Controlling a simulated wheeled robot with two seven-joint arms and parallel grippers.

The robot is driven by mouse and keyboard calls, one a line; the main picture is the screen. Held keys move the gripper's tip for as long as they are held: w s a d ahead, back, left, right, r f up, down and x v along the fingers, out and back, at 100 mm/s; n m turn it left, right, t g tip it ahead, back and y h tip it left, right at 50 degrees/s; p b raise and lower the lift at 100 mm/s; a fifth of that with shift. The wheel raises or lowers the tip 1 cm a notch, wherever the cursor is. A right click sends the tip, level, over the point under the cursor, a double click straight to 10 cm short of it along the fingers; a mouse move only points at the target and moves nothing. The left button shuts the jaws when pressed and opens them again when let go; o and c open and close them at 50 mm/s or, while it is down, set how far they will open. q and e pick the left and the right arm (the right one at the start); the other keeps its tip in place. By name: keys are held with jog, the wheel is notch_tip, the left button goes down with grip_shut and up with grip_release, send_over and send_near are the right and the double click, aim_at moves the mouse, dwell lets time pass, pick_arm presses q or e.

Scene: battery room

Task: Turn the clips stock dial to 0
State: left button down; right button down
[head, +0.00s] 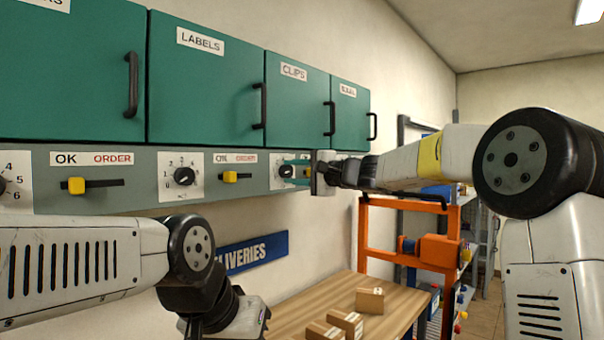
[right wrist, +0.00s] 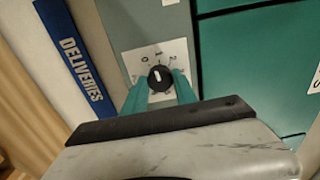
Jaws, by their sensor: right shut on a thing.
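The clips stock dial (head: 286,171) is a round black knob on a white number plate, below the green CLIPS cabinet door (head: 296,98). My right gripper (head: 294,171) reaches it from the right, its teal fingers shut on the knob. In the right wrist view the dial (right wrist: 160,78) sits between the two fingertips. Its white pointer mark points roughly up, toward the small digits at the top of the plate; I cannot read exactly which one. My left arm is at the lower left; its wrist end is near the bottom edge and its fingers are out of sight.
Another dial (head: 184,176) and yellow sliders (head: 76,185) line the grey panel. A blue DELIVERIES sign (head: 252,252) hangs below. A wooden table (head: 290,305) holds several cardboard boxes. An orange frame (head: 410,232) stands at right, beyond the table.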

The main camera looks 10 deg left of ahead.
jog(key=n, duration=0.4)
jog(key=shift+f+n, duration=0.1)
jog(key=shift+n, duration=0.3)
dwell(0.4)
jog(key=c, duration=1)
grip_release()
jog(key=v, duration=0.7)
jog(key=shift+s+d, duration=0.2)
jog(key=shift+d, duration=0.15)
